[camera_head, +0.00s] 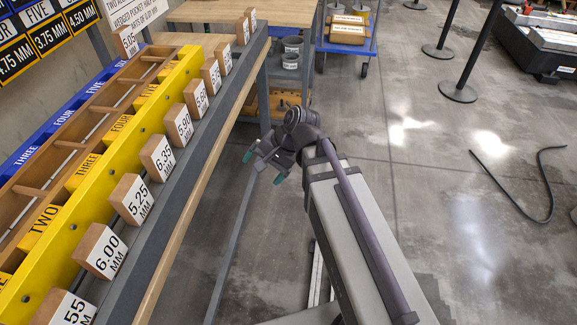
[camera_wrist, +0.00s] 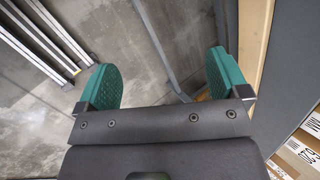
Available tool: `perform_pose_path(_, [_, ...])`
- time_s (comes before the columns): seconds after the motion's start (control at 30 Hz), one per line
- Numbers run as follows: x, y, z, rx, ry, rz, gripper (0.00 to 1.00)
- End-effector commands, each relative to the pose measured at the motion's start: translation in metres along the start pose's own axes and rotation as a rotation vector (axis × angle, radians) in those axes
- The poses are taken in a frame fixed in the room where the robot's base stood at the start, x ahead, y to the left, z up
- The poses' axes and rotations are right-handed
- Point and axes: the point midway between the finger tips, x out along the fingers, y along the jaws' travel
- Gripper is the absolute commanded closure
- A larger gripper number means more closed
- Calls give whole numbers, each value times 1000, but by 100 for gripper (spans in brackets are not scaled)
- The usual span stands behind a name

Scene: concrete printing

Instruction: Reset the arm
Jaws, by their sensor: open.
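My gripper (camera_head: 263,168) is at the end of my arm, in the middle of the head view, beside the bench's front edge and over the aisle floor. Its green-tipped fingers are apart with nothing between them. In the wrist view my gripper (camera_wrist: 161,85) shows two green pads spread wide, with grey concrete floor and a dark bar between and behind them. It touches no block or shelf that I can see.
A row of labelled wooden blocks (camera_head: 158,158) stands along the grey ledge (camera_head: 170,215) at left, before a yellow slotted rack (camera_head: 110,150). A blue cart (camera_head: 345,45) stands behind. Posts (camera_head: 458,92) and a black hose (camera_head: 525,205) are at right. Open floor lies right of my arm.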

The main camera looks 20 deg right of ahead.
Motion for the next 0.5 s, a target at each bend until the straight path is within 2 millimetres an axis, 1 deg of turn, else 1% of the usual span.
perform_pose_path(0.03, [-2, 30, 8, -175, 36, 151, 7])
perform_pose_path(0.1, [-9, 65, 9, -399, 52, 359, 7])
perform_pose_path(0.2, [-21, 91, 7, -573, 38, 535, 7])
perform_pose_path(0.3, [-24, 97, 6, -618, 30, 583, 7])
perform_pose_path(0.5, [-26, 95, 5, -615, 31, 580, 7])
